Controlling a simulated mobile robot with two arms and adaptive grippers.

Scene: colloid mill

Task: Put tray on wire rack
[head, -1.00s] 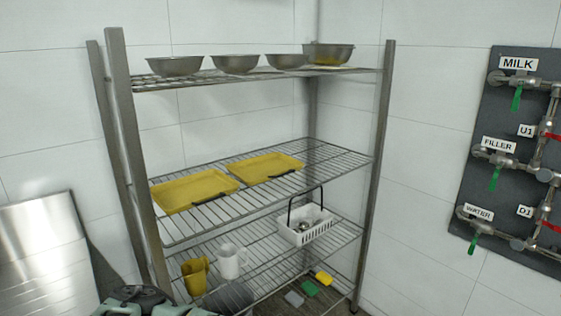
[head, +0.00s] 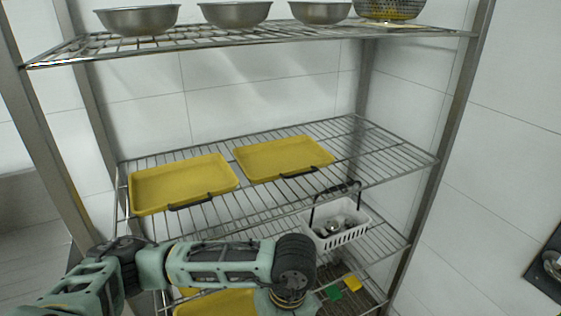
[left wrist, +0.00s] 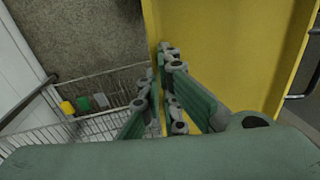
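A yellow tray (left wrist: 225,50) fills the right part of the left wrist view. My left gripper (left wrist: 165,65) is shut on the tray's edge there, one finger on each side of its wall. In the head view part of this tray (head: 215,304) shows low, below my left arm; the gripper's fingers are hidden. The wire rack (head: 265,210) stands ahead. Two other yellow trays lie side by side on its middle shelf, a left one (head: 180,184) and a right one (head: 283,157). My right gripper is not in view.
Metal bowls (head: 235,13) and a colander (head: 390,9) stand on the top shelf. A white basket (head: 338,225) is on the shelf below the trays. Green and yellow pieces (head: 352,282) lie lower. The middle shelf is bare right of the trays.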

